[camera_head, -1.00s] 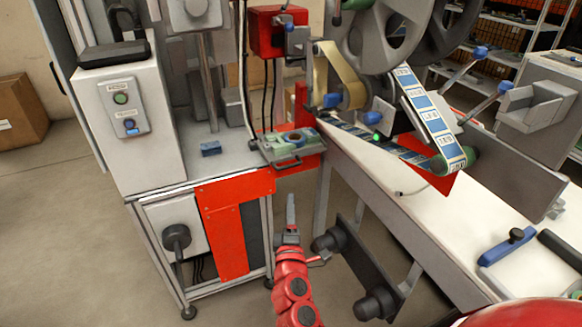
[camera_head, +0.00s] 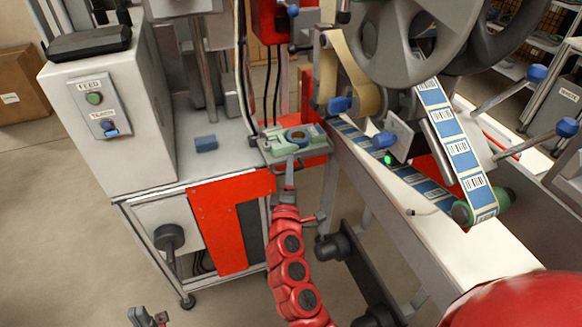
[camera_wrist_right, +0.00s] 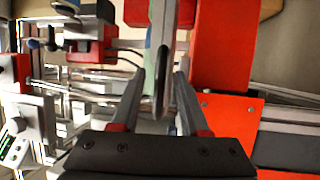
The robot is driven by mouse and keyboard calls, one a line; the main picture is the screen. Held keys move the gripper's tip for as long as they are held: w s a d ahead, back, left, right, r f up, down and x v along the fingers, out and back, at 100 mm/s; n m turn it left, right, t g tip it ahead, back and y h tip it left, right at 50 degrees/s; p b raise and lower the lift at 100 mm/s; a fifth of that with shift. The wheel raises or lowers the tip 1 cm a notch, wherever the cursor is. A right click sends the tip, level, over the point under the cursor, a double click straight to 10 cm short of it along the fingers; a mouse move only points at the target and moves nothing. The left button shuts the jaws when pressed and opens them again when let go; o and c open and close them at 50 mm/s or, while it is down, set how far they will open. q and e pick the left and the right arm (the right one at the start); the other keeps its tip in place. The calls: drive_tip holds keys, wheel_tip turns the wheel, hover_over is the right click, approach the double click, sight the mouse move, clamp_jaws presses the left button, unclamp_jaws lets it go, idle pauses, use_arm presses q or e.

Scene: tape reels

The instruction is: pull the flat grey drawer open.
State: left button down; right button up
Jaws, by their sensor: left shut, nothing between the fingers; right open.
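The flat grey drawer (camera_head: 314,154) is a thin plate at the right front corner of the machine table, with a pale green fixture and a brown ring on top. My right gripper (camera_head: 290,162) reaches up to its front edge. In the right wrist view a grey bar (camera_wrist_right: 162,85), seemingly the drawer's handle, stands between the two open fingers of that gripper (camera_wrist_right: 159,76). Whether the fingers touch it I cannot tell. My left gripper (camera_head: 147,317) is shut and empty at the bottom left, low and far from the drawer.
A red panel (camera_head: 218,225) hangs below the table. A blue block (camera_head: 206,143) lies on the tabletop left of the drawer. The label strip (camera_head: 455,145) and reels (camera_head: 400,40) stand at the right. Black rollers (camera_head: 333,247) jut out right of my right arm.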

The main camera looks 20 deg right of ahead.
drive_tip(key=shift+c, duration=0.2)
clamp_jaws()
idle(1.1)
